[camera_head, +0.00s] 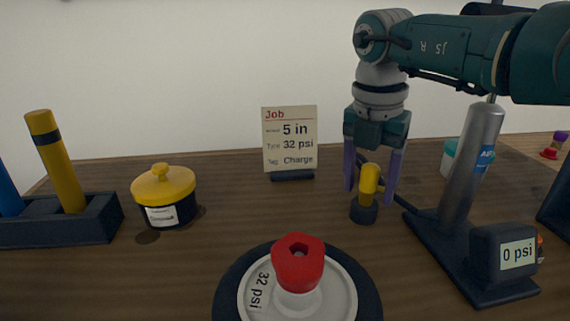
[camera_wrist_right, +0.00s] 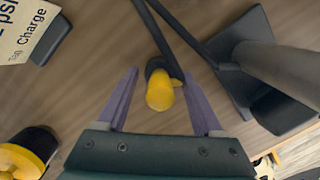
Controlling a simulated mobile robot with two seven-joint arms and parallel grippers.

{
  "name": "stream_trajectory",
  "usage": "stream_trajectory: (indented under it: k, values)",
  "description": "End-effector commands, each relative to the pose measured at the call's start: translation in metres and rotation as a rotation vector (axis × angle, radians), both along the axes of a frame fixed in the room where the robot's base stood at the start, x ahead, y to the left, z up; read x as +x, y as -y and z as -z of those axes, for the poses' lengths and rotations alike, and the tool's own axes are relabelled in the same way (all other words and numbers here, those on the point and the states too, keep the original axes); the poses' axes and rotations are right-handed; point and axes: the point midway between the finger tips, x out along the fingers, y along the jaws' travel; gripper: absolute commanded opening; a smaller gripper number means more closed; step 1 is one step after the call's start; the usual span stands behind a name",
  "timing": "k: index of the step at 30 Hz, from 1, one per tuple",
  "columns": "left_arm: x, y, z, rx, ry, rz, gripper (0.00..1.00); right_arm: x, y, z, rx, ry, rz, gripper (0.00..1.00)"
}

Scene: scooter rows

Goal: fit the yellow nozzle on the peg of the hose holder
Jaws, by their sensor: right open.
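The yellow nozzle (camera_head: 369,181) stands upright over the dark round hose holder (camera_head: 363,212) on the table, right of the job sign. The peg itself is hidden, so I cannot tell how deep the nozzle sits. My right gripper (camera_head: 372,196) points down with its purple fingers apart, one on each side of the nozzle. In the right wrist view the nozzle (camera_wrist_right: 160,92) lies between the open fingers (camera_wrist_right: 163,90), with gaps on both sides. A black hose runs from it. My left gripper is not in view.
A grey pump (camera_head: 477,160) with a 0 psi gauge (camera_head: 505,255) stands close on the right. A wheel with a red cap (camera_head: 298,262) is in front. The job sign (camera_head: 289,140), a yellow-lidded pot (camera_head: 164,196) and a dark rack (camera_head: 85,222) stand to the left.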

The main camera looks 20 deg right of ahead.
Motion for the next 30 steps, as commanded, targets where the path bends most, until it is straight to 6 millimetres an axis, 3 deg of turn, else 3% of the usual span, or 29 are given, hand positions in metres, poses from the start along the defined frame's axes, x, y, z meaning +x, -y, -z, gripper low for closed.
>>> stream_trajectory:
  k: [7, 15, 21, 30]
  values:
    - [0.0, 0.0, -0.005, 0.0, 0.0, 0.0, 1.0, 0.0, -0.001, -0.013, 0.0, 0.002, 0.001, 0.68]
    - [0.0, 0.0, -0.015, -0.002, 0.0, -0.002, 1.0, -0.003, -0.006, -0.065, -0.001, 0.005, -0.001, 0.68]
    - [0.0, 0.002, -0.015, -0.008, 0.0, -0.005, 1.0, -0.005, -0.009, -0.092, 0.0, 0.001, 0.0, 0.68]
    - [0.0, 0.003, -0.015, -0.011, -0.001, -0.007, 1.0, -0.006, -0.01, -0.099, 0.0, -0.001, 0.001, 0.68]
